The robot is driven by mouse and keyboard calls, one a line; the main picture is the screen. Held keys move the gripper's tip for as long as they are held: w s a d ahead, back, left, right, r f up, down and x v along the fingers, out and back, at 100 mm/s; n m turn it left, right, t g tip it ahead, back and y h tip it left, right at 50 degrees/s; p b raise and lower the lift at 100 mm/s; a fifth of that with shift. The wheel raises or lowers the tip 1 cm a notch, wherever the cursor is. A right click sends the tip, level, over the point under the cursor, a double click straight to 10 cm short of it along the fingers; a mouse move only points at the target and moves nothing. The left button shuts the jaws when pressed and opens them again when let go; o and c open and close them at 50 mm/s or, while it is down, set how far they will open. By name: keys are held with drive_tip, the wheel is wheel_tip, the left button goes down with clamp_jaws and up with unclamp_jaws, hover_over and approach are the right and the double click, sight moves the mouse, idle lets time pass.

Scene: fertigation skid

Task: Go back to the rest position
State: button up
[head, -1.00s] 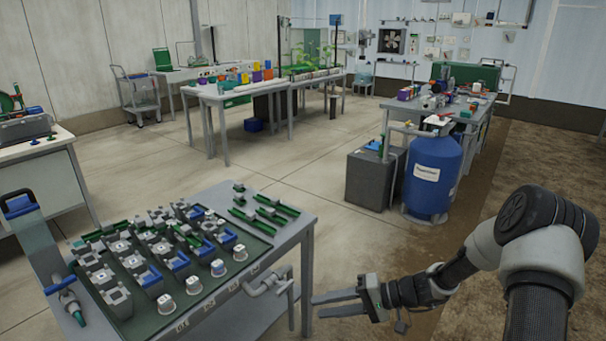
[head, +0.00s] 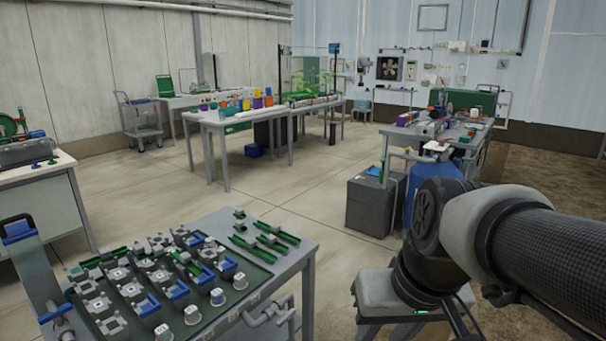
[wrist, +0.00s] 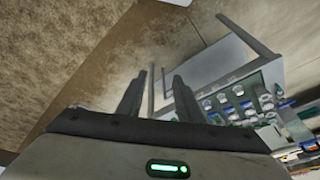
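My gripper (head: 388,331) is at the lower right of the head view, to the right of the near bench and apart from it. Its fingers point down toward the picture's bottom edge, where their tips are hard to make out. The wrist view shows my gripper (wrist: 159,78) with its two dark fingers spread and nothing between them. Nothing hangs from it. My arm is folded above it and covers part of the blue drum (head: 425,176).
The near bench (head: 308,250) holds a green tray with several grey fittings and blue-marked parts. A dark grey box (head: 372,208) stands by the drum. Open floor (head: 300,190) lies beyond the bench.

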drive_tip(key=s+d+r+t+h+p, duration=0.1)
drive_tip(key=s+d+r+t+p, duration=0.1)
drive_tip(key=r+p, duration=1.5)
wheel_tip(320, 180, up, 3)
drive_tip(key=shift+s+d+m, duration=0.4)
drive_tip(key=shift+s+d, duration=0.1)
drive_tip(key=shift+d, duration=0.15)
